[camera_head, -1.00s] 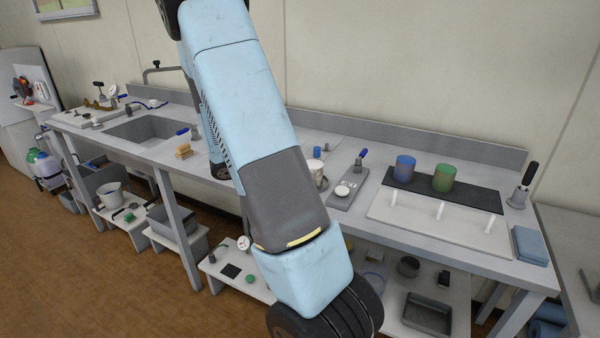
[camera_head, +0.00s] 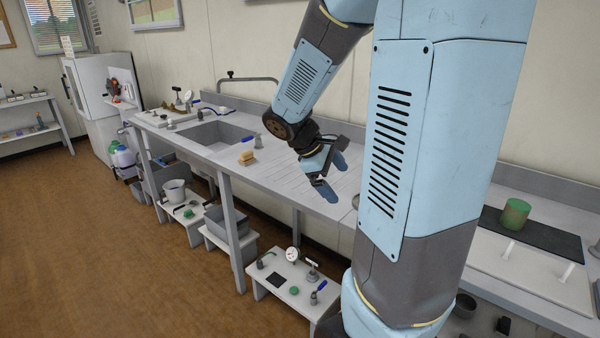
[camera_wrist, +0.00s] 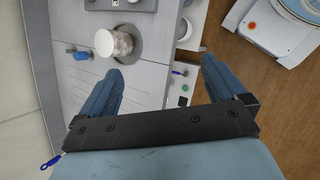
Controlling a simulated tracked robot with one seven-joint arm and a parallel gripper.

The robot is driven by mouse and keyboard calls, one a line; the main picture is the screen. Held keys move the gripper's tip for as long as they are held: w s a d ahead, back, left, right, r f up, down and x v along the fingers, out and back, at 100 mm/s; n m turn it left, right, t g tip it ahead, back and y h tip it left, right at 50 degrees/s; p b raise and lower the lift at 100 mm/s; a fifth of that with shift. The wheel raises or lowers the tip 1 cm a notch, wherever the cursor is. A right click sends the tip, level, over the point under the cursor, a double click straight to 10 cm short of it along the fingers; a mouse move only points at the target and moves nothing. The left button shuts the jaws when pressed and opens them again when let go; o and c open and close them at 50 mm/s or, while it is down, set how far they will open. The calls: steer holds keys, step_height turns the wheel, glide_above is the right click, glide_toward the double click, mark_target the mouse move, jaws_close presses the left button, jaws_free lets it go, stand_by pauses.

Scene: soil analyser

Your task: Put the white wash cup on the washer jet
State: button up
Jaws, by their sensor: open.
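A white cup with brown-speckled sides (camera_wrist: 108,44) stands on a round grey disc (camera_wrist: 134,55) in the wrist view, showing a flat white top. I cannot tell whether that disc is the washer jet. My gripper (camera_wrist: 162,65) is open and empty, with its two blue fingers well apart. The cup lies ahead of the left finger, apart from it, not between the fingers. In the head view my gripper (camera_head: 334,179) hangs above the bench, fingers spread. There my arm hides most of the cup's area.
A small blue-topped fixture (camera_wrist: 80,55) stands beside the cup. The bench (camera_head: 290,178) has a sink (camera_head: 215,134) and a tan sponge-like block (camera_head: 247,158) farther left. A green cup (camera_head: 515,213) stands on a dark mat at right. A low shelf (camera_head: 270,283) with small items is below.

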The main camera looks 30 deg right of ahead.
steer(key=s+a+r+m+t+y, duration=0.3)
steer(key=s+a+r, duration=0.2)
steer(key=a, duration=0.3)
steer(key=s+a+r+m+t+y, duration=0.3)
steer(key=s+a+r+m, duration=0.1)
steer(key=s+a+r, duration=0.1)
steer(key=s+a, duration=0.1)
steer(key=a, duration=0.1)
steer(key=shift+s+a+r+t+y, duration=0.25)
steer(key=shift+a+r+t+y, duration=0.15)
steer(key=shift+c, duration=0.5)
